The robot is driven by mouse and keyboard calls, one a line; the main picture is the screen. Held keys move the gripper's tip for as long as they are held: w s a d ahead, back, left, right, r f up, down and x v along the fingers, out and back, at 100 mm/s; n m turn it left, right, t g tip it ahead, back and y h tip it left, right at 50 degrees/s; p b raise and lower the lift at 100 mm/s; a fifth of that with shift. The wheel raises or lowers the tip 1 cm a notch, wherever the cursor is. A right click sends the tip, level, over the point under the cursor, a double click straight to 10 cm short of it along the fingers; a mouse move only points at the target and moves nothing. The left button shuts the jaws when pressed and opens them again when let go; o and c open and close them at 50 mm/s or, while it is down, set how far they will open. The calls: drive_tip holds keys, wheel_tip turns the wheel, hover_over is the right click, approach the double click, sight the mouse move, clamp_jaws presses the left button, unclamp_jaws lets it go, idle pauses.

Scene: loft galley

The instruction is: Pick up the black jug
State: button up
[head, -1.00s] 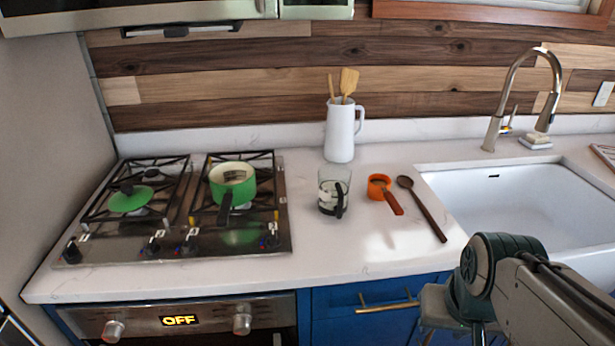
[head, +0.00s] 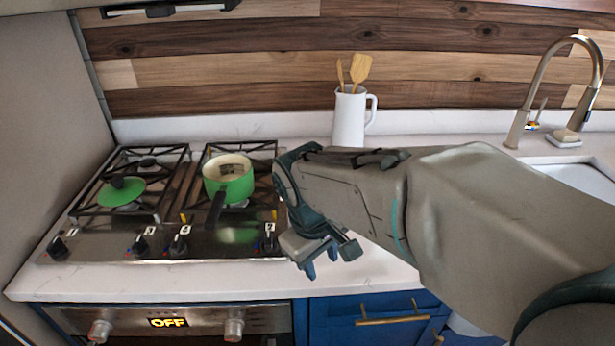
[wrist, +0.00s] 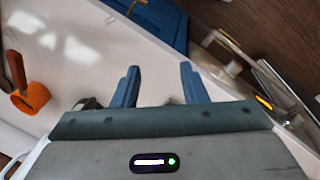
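The jug, a clear glass vessel with a black handle and dark lower part, stood on the counter between the stove and the orange cup in the earlier head view. It is now hidden behind my arm there. In the wrist view a small dark shape (wrist: 88,103) shows beside the left finger at the gripper's edge; I cannot tell whether it is the jug. My gripper (head: 322,264) is over the front of the counter, right of the stove. In the wrist view its two blue fingers (wrist: 158,88) stand apart with nothing seen held between them.
The stove (head: 120,247) with a green pot (head: 229,182) and green lid (head: 122,193) is on the left. A white pitcher (head: 348,120) with utensils stands behind my arm. An orange cup (wrist: 32,98) and wooden spoon (wrist: 16,68) lie on the counter (wrist: 95,65). The sink is right.

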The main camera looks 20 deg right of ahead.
drive_tip(key=w+n+g+h+b, duration=0.2)
drive_tip(key=w+n+h, duration=1.05)
drive_tip(key=w, duration=0.35)
drive_tip(key=shift+y, duration=0.35)
drive_tip(key=x, duration=0.7)
drive_tip(key=shift+w+r, duration=0.1)
drive_tip(key=shift+x, duration=2.8)
drive_tip(key=shift+r, duration=0.1)
clamp_jaws()
